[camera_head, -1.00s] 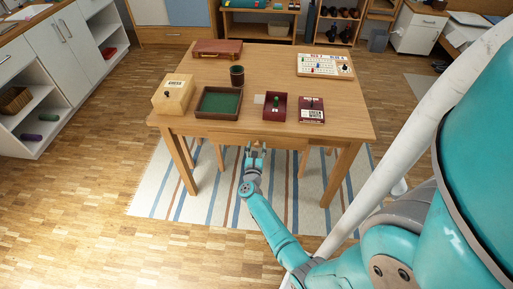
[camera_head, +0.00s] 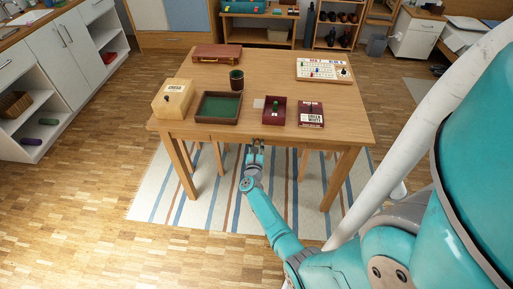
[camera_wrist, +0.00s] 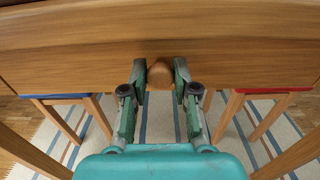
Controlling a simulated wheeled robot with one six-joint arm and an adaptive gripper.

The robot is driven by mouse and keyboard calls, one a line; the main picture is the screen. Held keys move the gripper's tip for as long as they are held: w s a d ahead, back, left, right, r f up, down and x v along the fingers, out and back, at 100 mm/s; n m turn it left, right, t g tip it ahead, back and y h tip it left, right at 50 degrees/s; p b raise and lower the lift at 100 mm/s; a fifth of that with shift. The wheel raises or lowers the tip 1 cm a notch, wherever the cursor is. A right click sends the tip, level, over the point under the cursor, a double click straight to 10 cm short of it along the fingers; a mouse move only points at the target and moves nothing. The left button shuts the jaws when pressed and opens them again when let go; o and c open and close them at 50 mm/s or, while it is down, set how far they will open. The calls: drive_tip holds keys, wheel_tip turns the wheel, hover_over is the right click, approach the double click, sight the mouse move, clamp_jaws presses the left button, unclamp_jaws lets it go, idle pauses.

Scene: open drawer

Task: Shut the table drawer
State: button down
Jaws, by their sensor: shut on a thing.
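The wooden table (camera_head: 215,67) stands ahead of me. Its drawer front (camera_wrist: 70,66) spans the wrist view just below the tabletop edge, and no open drawer interior shows. A round wooden knob (camera_wrist: 160,75) sticks out of the drawer front. My gripper (camera_wrist: 160,72) has one finger on each side of the knob and is shut on it. In the head view my gripper (camera_head: 256,143) is at the table's front edge, near the middle; the knob is too small to make out there.
A green-lined tray (camera_head: 219,119), a wooden box (camera_head: 173,100), a dark cup (camera_head: 236,80), a red box (camera_head: 273,111) and a game board (camera_head: 323,69) stand on the table. Stools with blue (camera_wrist: 65,97) and red (camera_wrist: 262,91) seats are beneath it. The striped rug (camera_head: 225,208) in front is clear.

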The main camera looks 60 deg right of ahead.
drive_tip(key=shift+d+r, duration=0.1)
drive_tip(key=c, duration=0.9)
unclamp_jaws()
drive_tip(key=shift+d, duration=0.1)
drive_tip(key=v, duration=1.2)
